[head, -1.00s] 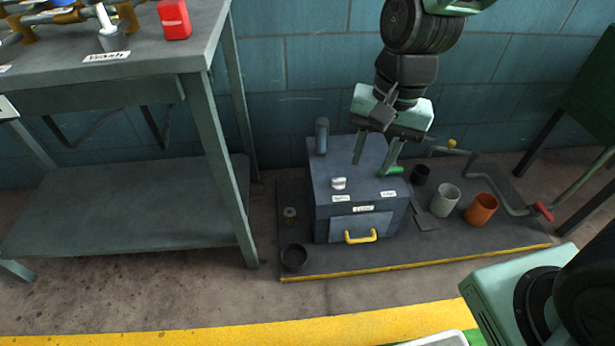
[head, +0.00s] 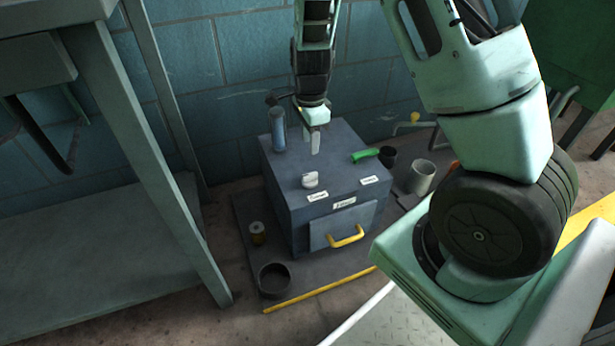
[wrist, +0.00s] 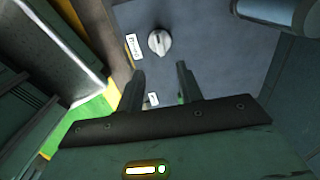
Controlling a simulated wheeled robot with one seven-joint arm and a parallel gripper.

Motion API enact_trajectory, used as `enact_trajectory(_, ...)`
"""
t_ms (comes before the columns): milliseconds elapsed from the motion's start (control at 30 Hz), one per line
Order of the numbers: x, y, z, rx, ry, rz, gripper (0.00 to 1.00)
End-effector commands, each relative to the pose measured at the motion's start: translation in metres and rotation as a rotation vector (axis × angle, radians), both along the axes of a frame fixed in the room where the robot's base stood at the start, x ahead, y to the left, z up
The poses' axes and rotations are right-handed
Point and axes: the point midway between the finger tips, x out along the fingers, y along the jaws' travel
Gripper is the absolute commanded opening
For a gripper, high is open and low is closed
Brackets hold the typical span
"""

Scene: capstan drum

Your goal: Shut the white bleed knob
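The white knob (head: 310,180) stands on top of the blue-grey box (head: 285,213), near its front left edge, behind a small white label (head: 317,196). In the wrist view the round white knob (wrist: 159,41) shows a raised grip bar and lies beyond the fingertips, roughly in line with the gap between them. My gripper (head: 315,145) is above the box, behind the knob and apart from it. In the wrist view my gripper (wrist: 160,82) has its two fingers spread with nothing between them. The label's writing is too small to read surely.
A blue cylinder (head: 278,130) stands at the box's back left corner. A green handle (head: 365,155) is at its right, and a yellow drawer handle (head: 346,237) is on its front. Dark and grey cups stand around it. A workbench leg (head: 165,170) is at left.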

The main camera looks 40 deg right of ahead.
Motion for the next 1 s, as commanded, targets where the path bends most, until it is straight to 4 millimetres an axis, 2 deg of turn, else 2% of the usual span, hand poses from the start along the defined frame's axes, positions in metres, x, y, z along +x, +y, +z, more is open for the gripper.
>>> enact_trajectory(33,-0.001,0.000,-0.018,0.001,0.003,0.000,0.36)
enact_trajectory(200,0.000,0.000,-0.054,0.001,0.002,0.000,0.36)
enact_trajectory(400,0.000,0.000,-0.090,0.000,0.001,0.001,0.36)
enact_trajectory(500,0.000,0.000,-0.102,0.001,0.001,0.002,0.36)
enact_trajectory(700,0.000,0.001,-0.113,0.001,0.000,0.002,0.36)
enact_trajectory(1000,0.000,0.001,-0.113,0.001,0.000,0.002,0.36)
